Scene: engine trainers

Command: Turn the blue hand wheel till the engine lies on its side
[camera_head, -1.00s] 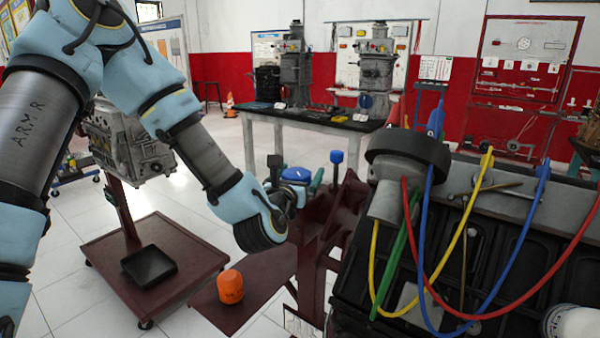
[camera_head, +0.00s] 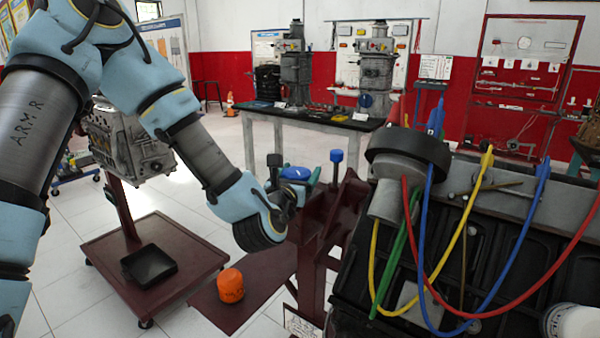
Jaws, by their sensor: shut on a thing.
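The blue hand wheel (camera_head: 297,173) shows in the head view at the end of the dark red engine stand (camera_head: 340,215). It is small and partly hidden by my gripper. My gripper (camera_head: 298,190) is at the wheel and shut on it; the exact finger contact is hard to see. A blue-topped knob (camera_head: 336,156) stands upright just right of the wheel. The engine (camera_head: 460,250) is a large dark block at the right, tilted, with a grey top and a round black cap. Its lower and right parts run out of view.
Yellow, green, blue and red cables (camera_head: 425,230) hang over the engine. An orange filter (camera_head: 230,286) stands on the stand's base. At the left, a second engine (camera_head: 128,142) stands on a red trolley (camera_head: 185,250) with a black tray (camera_head: 149,265). A workbench (camera_head: 310,118) is behind.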

